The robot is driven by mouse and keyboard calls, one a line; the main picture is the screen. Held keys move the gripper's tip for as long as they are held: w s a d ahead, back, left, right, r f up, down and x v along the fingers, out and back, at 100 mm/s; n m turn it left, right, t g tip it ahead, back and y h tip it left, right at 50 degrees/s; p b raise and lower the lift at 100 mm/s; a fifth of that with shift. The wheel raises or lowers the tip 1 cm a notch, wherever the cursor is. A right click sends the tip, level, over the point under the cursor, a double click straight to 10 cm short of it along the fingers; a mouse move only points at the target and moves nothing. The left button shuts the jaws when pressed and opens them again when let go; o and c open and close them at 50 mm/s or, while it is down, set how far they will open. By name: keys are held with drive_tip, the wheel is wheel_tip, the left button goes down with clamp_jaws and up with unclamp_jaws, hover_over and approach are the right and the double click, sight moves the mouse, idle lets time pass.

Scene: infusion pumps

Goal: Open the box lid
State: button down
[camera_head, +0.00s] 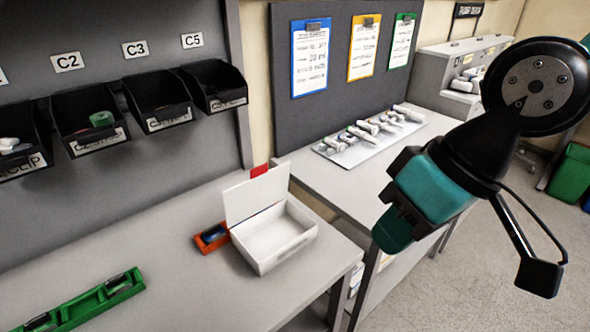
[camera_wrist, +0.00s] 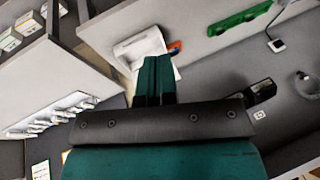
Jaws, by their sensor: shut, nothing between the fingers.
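The white box (camera_head: 275,245) stands on the near grey table, and its inside looks empty. Its lid (camera_head: 257,196) is raised and stands up steeply at the back edge, with a red tab (camera_head: 259,170) on top. The box also shows in the wrist view (camera_wrist: 138,46), beyond my fingers. My gripper (camera_head: 391,238) is to the right of the box, apart from it. In the wrist view its teal fingers (camera_wrist: 156,68) are together with nothing held.
An orange-red holder (camera_head: 211,237) with a dark blue item sits left of the box. A green tray (camera_head: 85,302) lies at the table's front left. Black bins (camera_head: 165,101) hang on the wall. A second table (camera_head: 348,180) holds a tray of several white items.

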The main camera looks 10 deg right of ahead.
drive_tip(key=w+a+f+m+t+y+b, duration=0.2)
drive_tip(key=w+a+f+m+t+b, duration=0.3)
drive_tip(key=w+f+b, duration=0.45)
drive_tip(key=m+t+y+b, duration=0.4)
drive_tip(key=m+t+b, duration=0.6)
drive_tip(key=m, duration=0.2)
approach(259, 170)
drive_tip(key=p+x, duration=0.6)
drive_tip(key=p, duration=0.2)
drive_tip(key=shift+w+r, duration=0.1)
drive_tip(key=shift+r, duration=0.05)
drive_tip(key=shift+w+a+p, duration=0.35)
drive_tip(key=shift+w+p, duration=0.1)
drive_tip(key=shift+w, duration=0.1)
